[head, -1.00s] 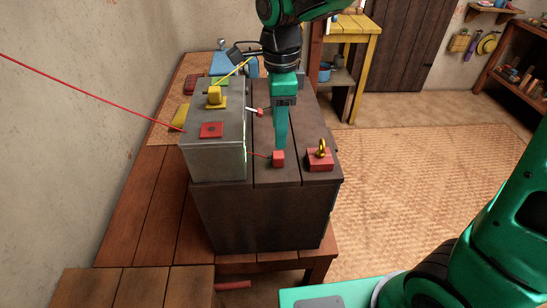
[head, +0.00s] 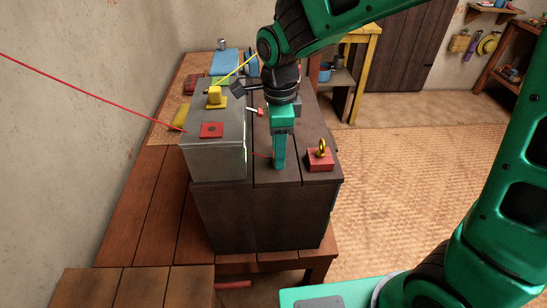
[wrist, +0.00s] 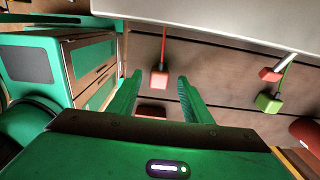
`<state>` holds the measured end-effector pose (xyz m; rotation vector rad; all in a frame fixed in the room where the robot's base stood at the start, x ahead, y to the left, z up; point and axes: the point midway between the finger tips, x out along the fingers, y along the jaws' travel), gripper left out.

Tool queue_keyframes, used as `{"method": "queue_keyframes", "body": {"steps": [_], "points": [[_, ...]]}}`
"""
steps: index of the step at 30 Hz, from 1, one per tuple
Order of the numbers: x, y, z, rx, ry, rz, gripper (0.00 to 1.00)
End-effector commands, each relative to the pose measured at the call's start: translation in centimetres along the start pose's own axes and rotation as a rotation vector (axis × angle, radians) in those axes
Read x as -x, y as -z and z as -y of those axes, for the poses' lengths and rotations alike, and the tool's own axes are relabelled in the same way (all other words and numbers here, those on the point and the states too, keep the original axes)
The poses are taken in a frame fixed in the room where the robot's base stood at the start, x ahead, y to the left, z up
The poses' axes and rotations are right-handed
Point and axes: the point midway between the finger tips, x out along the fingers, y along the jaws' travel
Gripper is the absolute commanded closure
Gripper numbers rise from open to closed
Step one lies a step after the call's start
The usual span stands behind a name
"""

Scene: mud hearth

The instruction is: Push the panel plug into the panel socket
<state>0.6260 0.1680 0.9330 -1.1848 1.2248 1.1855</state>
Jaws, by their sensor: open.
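A small red block on a red cord (wrist: 159,77), apparently the panel plug, lies on the dark wooden chest beside the grey metal box (head: 216,158). In the wrist view it sits between the tips of my open gripper (wrist: 160,76). In the head view my gripper (head: 279,164) points down at the chest top and hides the block; only a bit of its cord shows. A red square plate with a dark centre (head: 211,130), possibly the socket, is on top of the grey box. I cannot tell for certain which part is the panel socket.
A yellow fitting (head: 215,97) stands on the box. A red block with a yellow ring (head: 320,158) is right of my gripper on the chest. A white-and-red piece (wrist: 272,73) and a green block (wrist: 267,102) lie farther along. A red cord (head: 90,91) crosses the left.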

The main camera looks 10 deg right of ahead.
Motion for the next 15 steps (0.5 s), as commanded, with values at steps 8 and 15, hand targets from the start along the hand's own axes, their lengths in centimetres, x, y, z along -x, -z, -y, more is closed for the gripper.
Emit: {"method": "queue_keyframes", "body": {"steps": [8, 15], "points": [[-0.08, 0.05, 0.01, -0.001, 0.0, 0.0, 0.55], [-0.06, 0.07, 0.02, -0.001, 0.0, 0.0, 0.97]]}}
